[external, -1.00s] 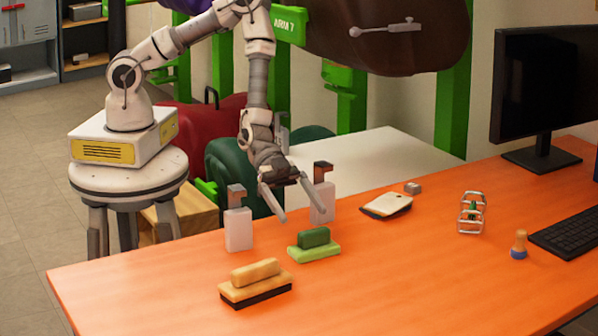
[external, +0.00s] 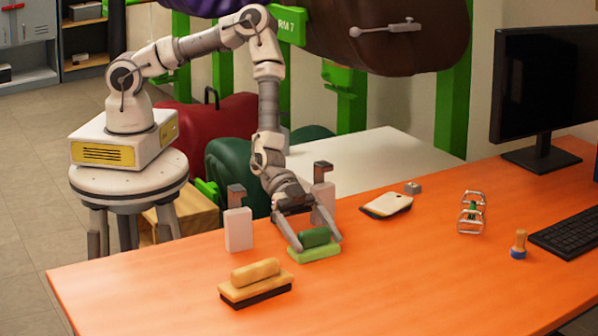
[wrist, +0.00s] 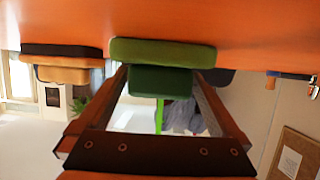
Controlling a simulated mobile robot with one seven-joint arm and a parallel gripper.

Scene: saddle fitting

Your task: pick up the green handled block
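The green handled block (external: 315,252) lies on the orange table, with a light green base and a darker green handle (external: 314,237) on top. It also shows in the wrist view (wrist: 163,52), straight ahead of the fingers. My gripper (external: 318,241) is low over the block, its fingers spread. One finger is at the left of the handle and the other at the right. In the wrist view the fingertips (wrist: 162,72) reach the two ends of the dark green handle. I cannot tell whether they touch it.
A tan handled brush (external: 256,283) lies at the front left. Two white dispensers (external: 238,229) stand behind the block. A cream-and-black scraper-like item (external: 387,205), a wire-frame object (external: 471,213), a small stamp (external: 519,244) and a keyboard (external: 575,232) are to the right. The front middle is clear.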

